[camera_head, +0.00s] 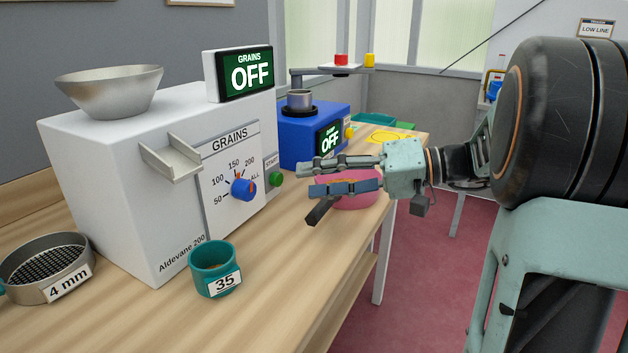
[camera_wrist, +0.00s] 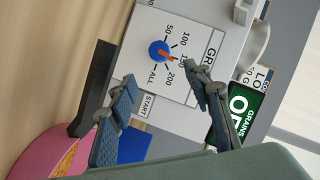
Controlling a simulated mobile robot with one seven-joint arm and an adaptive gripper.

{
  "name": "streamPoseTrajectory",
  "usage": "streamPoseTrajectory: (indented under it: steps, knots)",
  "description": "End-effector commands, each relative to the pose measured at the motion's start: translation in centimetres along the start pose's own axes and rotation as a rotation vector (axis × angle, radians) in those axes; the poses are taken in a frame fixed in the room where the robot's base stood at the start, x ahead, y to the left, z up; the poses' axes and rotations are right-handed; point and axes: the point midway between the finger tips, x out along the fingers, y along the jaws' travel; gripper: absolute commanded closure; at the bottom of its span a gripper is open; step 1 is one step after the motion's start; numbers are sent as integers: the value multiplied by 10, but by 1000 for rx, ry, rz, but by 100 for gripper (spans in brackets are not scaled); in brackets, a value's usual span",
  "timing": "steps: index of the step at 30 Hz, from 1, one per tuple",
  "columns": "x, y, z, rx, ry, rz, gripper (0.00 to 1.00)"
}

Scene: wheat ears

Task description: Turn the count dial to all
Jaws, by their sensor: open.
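The count dial (camera_head: 243,189) is a blue knob with an orange pointer on the front of the white GRAINS machine (camera_head: 100,190). Its scale reads 50, 100, 150, 200 and ALL. In the wrist view the dial (camera_wrist: 158,50) shows its pointer at about 150. My gripper (camera_head: 308,179) is open and empty, in front of the machine and to the right of the dial, apart from it. In the wrist view my gripper's fingers (camera_wrist: 162,80) are spread, with the dial beyond their tips. The machine's display (camera_head: 249,73) reads OFF.
A green START button (camera_head: 276,179) sits right of the dial. A teal cup (camera_head: 205,262) marked 35 and a 4 mm sieve (camera_head: 80,284) stand in front. A blue machine (camera_head: 295,148) is behind. A pink bowl (camera_head: 362,203) lies behind and below my gripper.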

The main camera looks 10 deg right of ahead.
Motion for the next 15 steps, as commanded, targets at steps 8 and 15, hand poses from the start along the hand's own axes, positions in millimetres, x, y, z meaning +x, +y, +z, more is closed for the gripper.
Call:
streamPoseTrajectory:
  steps: [8,15]
  knots:
    - [20,-16,6,-9,-113,77,55]
    - [46,-34,23,-85,-340,271,55]
